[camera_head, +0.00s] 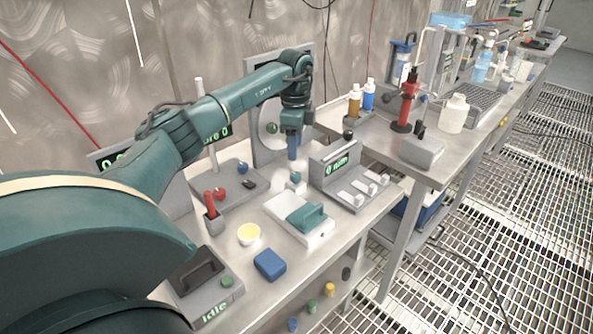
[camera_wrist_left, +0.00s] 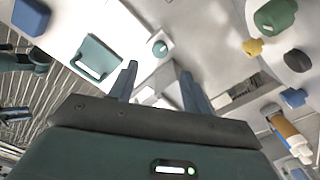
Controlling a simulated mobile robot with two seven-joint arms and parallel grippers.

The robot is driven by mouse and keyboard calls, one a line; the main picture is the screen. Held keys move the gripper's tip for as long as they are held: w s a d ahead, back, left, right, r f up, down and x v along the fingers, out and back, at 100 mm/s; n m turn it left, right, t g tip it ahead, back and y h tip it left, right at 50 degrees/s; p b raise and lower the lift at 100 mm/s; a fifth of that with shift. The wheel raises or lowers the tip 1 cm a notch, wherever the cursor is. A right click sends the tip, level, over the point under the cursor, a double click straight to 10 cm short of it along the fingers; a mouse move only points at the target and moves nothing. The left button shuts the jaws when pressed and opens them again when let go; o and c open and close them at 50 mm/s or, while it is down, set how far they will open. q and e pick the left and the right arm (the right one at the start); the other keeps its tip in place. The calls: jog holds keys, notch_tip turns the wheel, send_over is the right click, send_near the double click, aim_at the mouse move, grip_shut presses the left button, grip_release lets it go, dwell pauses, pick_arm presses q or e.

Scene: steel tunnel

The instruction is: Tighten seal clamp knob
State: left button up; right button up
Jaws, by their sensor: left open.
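A small teal knob (camera_head: 295,177) sits on a pale block on the near bench, and I take it to be the seal clamp knob. It also shows in the left wrist view as a round teal cap (camera_wrist_left: 160,48), beyond the fingertips. My left gripper (camera_head: 292,152) points down just above the knob. In the left wrist view its two fingers (camera_wrist_left: 157,76) are apart with nothing held between them, and the knob appears between and past their tips. Whether a fingertip touches the knob cannot be told.
A grey device with a green display (camera_head: 335,165) stands to the right.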

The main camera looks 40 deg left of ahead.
aim_at(296, 174)
pick_arm(q)
notch_tip(296, 174, down, 9)
jog(key=shift+r, duration=0.2)
jog(key=c, duration=1)
